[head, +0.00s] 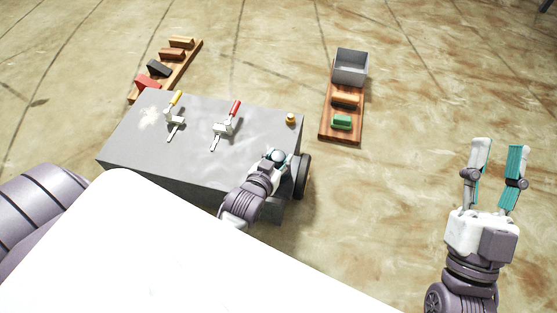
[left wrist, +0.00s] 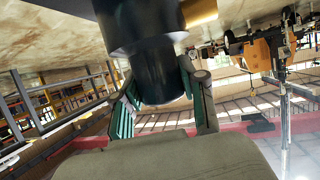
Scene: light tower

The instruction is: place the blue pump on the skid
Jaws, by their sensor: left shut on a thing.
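My left gripper (head: 282,160) is at the front right corner of the grey skid (head: 255,135). It is shut on a dark, nearly black cylinder (left wrist: 143,35), seen close up between the fingers in the left wrist view, where the left gripper (left wrist: 165,90) also shows. A black round end (head: 303,176) shows beside the gripper in the head view. No plainly blue pump shows; I cannot tell from the colour whether this cylinder is the pump. The fingers hide part of it. My right gripper (head: 499,152) is open and empty over the floor at the right.
A yellow-handled clamp (head: 175,110) and a red-handled clamp (head: 227,124) stand on the skid, with a brass knob (head: 291,119) near its right edge. A wooden board (head: 190,62) with several blocks lies behind left. Another board (head: 328,128) holds orange and green parts and a grey bin (head: 350,68).

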